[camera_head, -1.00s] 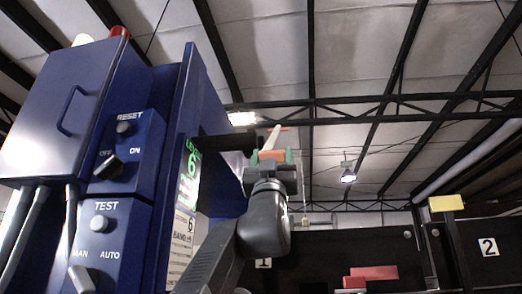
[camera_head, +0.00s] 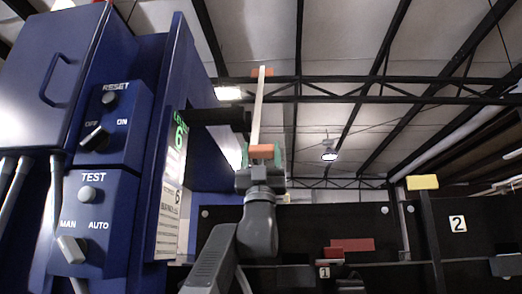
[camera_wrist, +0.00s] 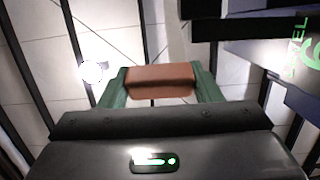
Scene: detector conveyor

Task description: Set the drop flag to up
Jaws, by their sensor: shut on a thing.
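My gripper (camera_head: 261,155) is raised beside the blue cabinet, its green fingers shut on the orange end block of a white rod (camera_head: 257,110). The rod points up, with another orange piece at its far end. In the wrist view, the orange block (camera_wrist: 160,81) sits between both fingers. I cannot tell for certain which piece is the drop flag. A yellow block (camera_head: 423,182) tops a dark post near sign 2. A red piece (camera_head: 352,245) lies low near sign 1, with a smaller red piece in front of it.
The blue cabinet (camera_head: 120,30) with RESET and TEST controls stands at left. A dark bar (camera_head: 215,117) sticks out from it close to the rod, near the green LEVEL 6 display (camera_head: 180,135). Black panels (camera_head: 300,228) stand behind. Air right of my gripper is clear.

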